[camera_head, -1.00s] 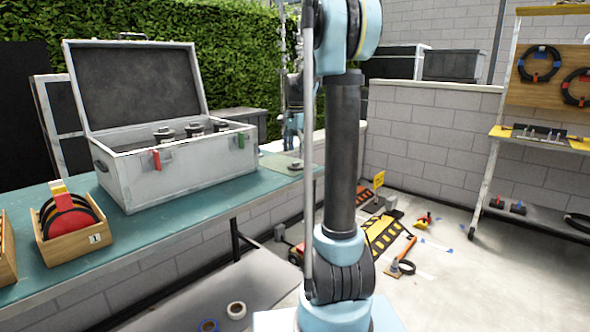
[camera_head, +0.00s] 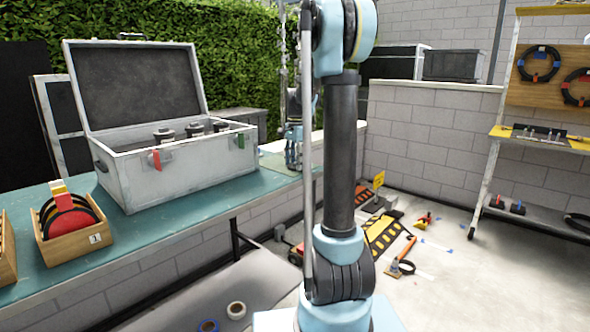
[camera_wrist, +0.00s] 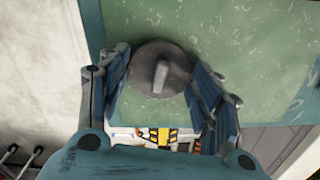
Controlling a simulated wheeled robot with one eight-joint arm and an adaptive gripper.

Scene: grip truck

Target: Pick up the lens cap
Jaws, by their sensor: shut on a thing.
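In the wrist view the lens cap (camera_wrist: 145,62) is a round dark grey disc with a raised light grey ridge across its middle. My gripper (camera_wrist: 159,82) has one blue-padded finger on each side of it and is shut on it. The cap is seen from above over a scratched green surface (camera_wrist: 222,40); I cannot tell whether it touches that surface. In the head view my gripper (camera_head: 293,156) is at the right end of the teal bench (camera_head: 145,240), low over its top. The cap is too small or hidden to make out there.
An open grey case (camera_head: 170,178) holding several dark lenses stands on the bench left of my gripper. A wooden box (camera_head: 80,243) with red and black discs sits further left. Floor clutter and a shelf rack (camera_head: 487,180) are to the right.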

